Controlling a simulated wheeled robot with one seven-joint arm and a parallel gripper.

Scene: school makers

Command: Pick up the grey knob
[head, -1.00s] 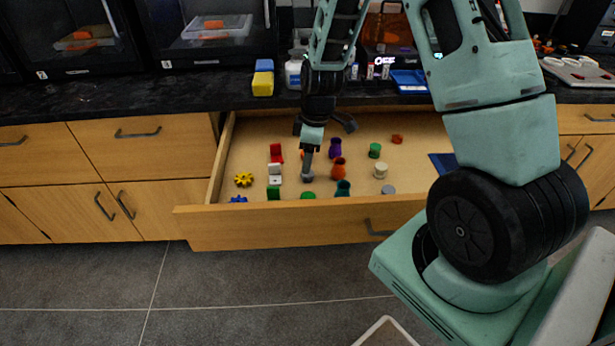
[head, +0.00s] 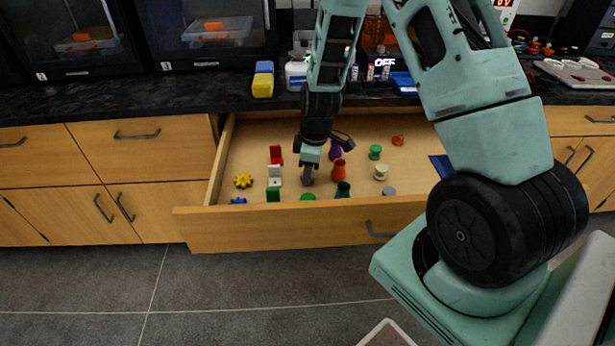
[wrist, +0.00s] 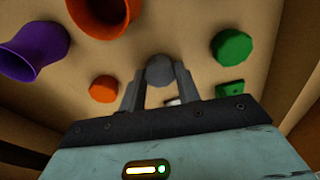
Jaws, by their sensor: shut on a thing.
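The grey knob (wrist: 160,70) shows as a round grey piece between my fingertips in the wrist view. My gripper (wrist: 160,84) is shut on it, with one finger on each side. In the head view my gripper (head: 308,176) points down into the open drawer (head: 235,165), among small coloured parts. The knob is hard to tell from the fingers there. I cannot tell whether it touches the drawer floor. A second grey round piece (head: 389,191) lies near the drawer front, to the right.
Close by are a red-orange vase (head: 338,168), a purple vase (head: 335,150), a dark teal vase (head: 343,189), a white part (head: 274,176) and a green part (head: 307,197). The drawer front (head: 300,231) stands out over the floor. The black counter (head: 150,95) is behind.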

